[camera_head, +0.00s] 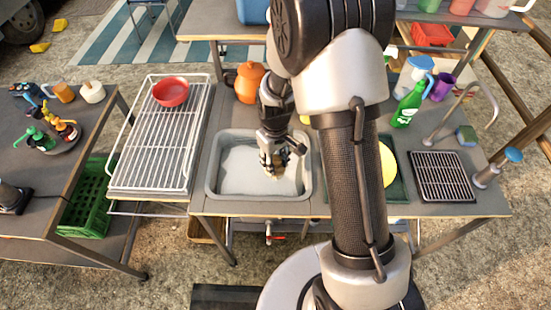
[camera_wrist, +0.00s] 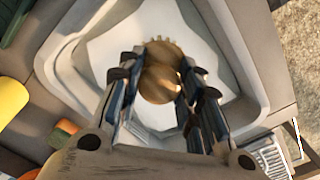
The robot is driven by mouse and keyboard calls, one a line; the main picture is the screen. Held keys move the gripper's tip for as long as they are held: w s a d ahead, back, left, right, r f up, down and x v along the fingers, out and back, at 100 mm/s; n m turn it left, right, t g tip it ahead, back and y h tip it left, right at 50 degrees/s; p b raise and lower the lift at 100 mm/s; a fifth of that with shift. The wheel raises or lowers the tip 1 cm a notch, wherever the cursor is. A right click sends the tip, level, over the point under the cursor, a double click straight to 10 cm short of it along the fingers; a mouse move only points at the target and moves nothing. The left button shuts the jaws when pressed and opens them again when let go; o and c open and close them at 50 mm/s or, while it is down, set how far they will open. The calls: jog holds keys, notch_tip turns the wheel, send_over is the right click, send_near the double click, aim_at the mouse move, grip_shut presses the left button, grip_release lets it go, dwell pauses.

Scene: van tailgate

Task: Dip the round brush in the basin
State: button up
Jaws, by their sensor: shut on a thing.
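The grey basin (camera_head: 211,172) is set in the middle of the worktop, with a pale surface inside it. My gripper (camera_head: 273,160) points down over the right half of the basin. It is shut on the round brush (camera_wrist: 160,78), which shows as a tan-gold round head with a notched edge between the fingers in the wrist view. In the head view only a small tan part of the brush shows below the fingers. The basin (camera_wrist: 66,62) lies beneath it in the wrist view. I cannot tell whether the brush touches the pale surface.
A wire dish rack (camera_head: 150,179) with a red bowl (camera_head: 171,92) stands left of the basin. An orange pot (camera_head: 247,83) is behind it. To the right are a yellow round thing (camera_head: 388,165), a green bottle (camera_head: 408,106) and a black grid (camera_head: 442,176). My arm hides the basin's right surroundings.

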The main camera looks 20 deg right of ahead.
aim_at(275, 159)
jog(key=shift+f+b, duration=2.15)
jog(key=shift+f, duration=1.15)
notch_tip(275, 159, up, 13)
jog(key=p, duration=0.9)
jog(key=shift+f, duration=0.2)
